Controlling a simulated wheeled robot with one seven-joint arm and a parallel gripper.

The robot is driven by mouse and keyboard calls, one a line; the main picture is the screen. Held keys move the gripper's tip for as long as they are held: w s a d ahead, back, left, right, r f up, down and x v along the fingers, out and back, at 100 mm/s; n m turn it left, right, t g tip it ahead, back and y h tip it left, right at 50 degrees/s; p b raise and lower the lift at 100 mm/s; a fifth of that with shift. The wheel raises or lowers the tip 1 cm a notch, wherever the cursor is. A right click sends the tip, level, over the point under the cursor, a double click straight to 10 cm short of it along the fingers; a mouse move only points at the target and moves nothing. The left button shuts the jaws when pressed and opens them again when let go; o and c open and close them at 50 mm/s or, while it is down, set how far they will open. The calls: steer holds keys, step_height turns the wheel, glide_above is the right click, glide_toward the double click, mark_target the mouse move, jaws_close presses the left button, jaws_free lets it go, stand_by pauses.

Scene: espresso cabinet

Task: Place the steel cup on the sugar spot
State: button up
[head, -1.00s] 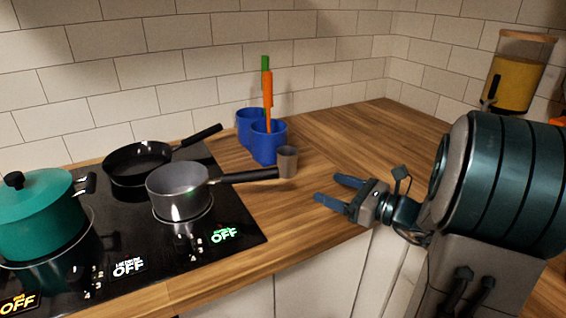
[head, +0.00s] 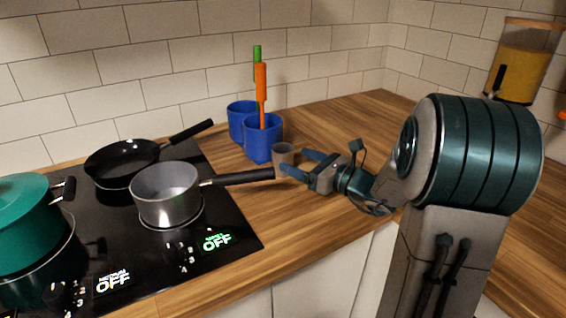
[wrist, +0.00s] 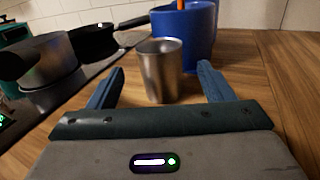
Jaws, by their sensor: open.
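The steel cup (head: 283,153) stands upright on the wooden counter, just in front of a blue holder, with its lower part partly hidden by my gripper in the head view. In the wrist view the steel cup (wrist: 160,72) is ahead of my gripper, centred between the fingers and a little beyond their tips. My gripper (head: 298,163) is open and empty, pointing left toward the cup; its two blue fingers also show in the wrist view (wrist: 160,80). I cannot make out a marked sugar spot in either view.
Two blue holders (head: 262,146) with green and orange handled tools stand behind the cup. A grey saucepan (head: 166,195) has its handle reaching toward the cup and my gripper. A black pan (head: 120,165) and teal pot (head: 25,225) are on the hob.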

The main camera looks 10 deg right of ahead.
mark_target(291, 157)
steer(key=x, duration=0.5)
steer(key=c, duration=1.2)
